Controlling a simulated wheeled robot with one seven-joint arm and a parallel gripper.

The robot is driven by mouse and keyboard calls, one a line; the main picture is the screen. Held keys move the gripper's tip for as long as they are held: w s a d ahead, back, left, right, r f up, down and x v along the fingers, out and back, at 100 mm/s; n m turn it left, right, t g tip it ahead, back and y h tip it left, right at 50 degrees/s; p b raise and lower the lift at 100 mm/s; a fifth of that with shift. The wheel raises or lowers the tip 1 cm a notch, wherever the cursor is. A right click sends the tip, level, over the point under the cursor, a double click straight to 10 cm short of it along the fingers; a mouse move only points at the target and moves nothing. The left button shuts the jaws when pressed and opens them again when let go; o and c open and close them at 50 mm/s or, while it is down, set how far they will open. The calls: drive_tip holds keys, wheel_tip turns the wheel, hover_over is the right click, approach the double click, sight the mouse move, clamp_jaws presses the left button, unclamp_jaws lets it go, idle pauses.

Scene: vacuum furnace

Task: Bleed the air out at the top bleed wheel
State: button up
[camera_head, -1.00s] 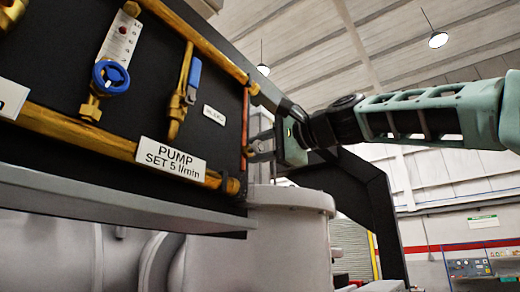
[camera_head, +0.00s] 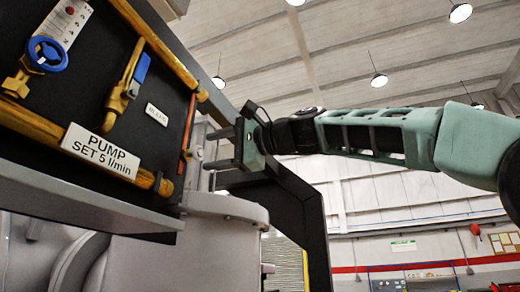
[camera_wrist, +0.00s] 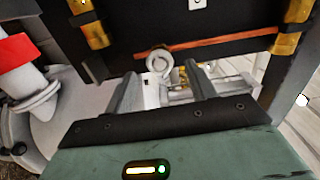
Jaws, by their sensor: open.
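A small pale grey round wheel (camera_wrist: 159,60) shows in the wrist view at the edge of the black panel (camera_wrist: 200,28), beside a copper tube (camera_wrist: 215,42). It lies just beyond my open fingers, roughly between them; I cannot tell whether they touch it. In the head view, my gripper (camera_head: 212,150) points left at the panel's right edge, by the vertical copper tube (camera_head: 187,125), fingers apart. A pale grey part (camera_head: 196,140) there may be the same wheel. A small white label (camera_head: 156,115), too blurred to read surely, sits left of the tube.
A blue handwheel (camera_head: 46,54), a blue lever valve (camera_head: 141,68) and brass pipes (camera_head: 165,45) are on the panel, with a sign reading PUMP SET 5 l/min (camera_head: 100,152). A grey ledge (camera_head: 80,200) runs below. A black frame post (camera_head: 310,215) stands behind my gripper.

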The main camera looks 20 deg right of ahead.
drive_tip(key=b+v, duration=0.4)
drive_tip(key=v, duration=0.9)
drive_tip(key=shift+a, duration=0.1)
drive_tip(key=w+a+f+n+g+h, duration=0.1)
drive_tip(key=a+f+g+h, duration=0.15)
drive_tip(key=f, duration=0.95)
drive_tip(key=w+a+f+n+g+h, duration=0.15)
drive_tip(key=a+f, duration=0.25)
drive_tip(key=f, duration=0.8)
drive_tip(key=w+a+f+n+g+h, duration=0.1)
drive_tip(key=a+f+n+g+h, duration=0.15)
drive_tip(key=f, duration=0.95)
drive_tip(key=s+f+n+g+h, duration=0.1)
drive_tip(key=s+f+n+h, duration=0.1)
drive_tip(key=s+f, duration=0.6)
drive_tip(key=s+f+n+g+h, duration=0.2)
drive_tip(key=s+f+n, duration=0.15)
drive_tip(key=f, duration=0.95)
drive_tip(key=s+d+f+n+g+h, duration=0.1)
drive_tip(key=s+d+f+n+h, duration=0.2)
drive_tip(key=s+d+f, duration=0.5)
drive_tip(key=s+f+n, duration=0.1)
drive_tip(key=s+f, duration=0.3)
drive_tip(key=shift+d+n, duration=0.15)
drive_tip(key=shift+n, duration=0.2)
